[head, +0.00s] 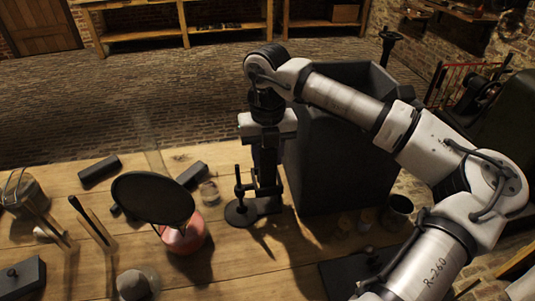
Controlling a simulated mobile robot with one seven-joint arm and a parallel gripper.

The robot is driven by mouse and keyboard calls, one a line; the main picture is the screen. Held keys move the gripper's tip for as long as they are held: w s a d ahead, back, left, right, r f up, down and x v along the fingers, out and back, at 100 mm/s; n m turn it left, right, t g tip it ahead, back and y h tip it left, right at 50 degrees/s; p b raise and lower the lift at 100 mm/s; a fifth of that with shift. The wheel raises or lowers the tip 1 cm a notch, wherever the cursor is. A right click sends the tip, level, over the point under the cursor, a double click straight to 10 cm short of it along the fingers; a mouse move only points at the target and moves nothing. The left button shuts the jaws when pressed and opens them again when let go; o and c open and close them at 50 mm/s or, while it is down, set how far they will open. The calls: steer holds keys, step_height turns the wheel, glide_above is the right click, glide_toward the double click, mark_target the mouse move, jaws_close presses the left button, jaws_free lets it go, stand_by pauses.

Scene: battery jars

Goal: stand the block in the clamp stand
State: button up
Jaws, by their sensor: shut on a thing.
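My gripper (266,165) points down at the middle of the table, just right of the clamp stand. It is shut on a dark upright piece that looks like the block; fingers and block are both dark, so their edges are hard to tell apart. The clamp stand (240,213) has a round dark base and a thin upright rod with a small cross piece. The held block is very close to the rod on its right side. I cannot tell whether they touch, or whether the block's lower end rests on anything.
A tall dark bin (345,145) stands close to the right of my gripper. A black disc (152,198) above a pink jar (184,236) stands to the left. Dark bars (99,171), a glass jar (22,190) and a dark cup (398,210) also stand around on the wooden table (235,265).

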steer(key=shift+f+b, duration=1.3)
steer(key=shift+f, duration=0.1)
steer(key=o, duration=1.2)
steer(key=shift+r, duration=0.1)
step_height(320, 180, up, 14)
steer(key=shift+f+b, duration=0.15)
steer(key=shift+b, duration=0.4)
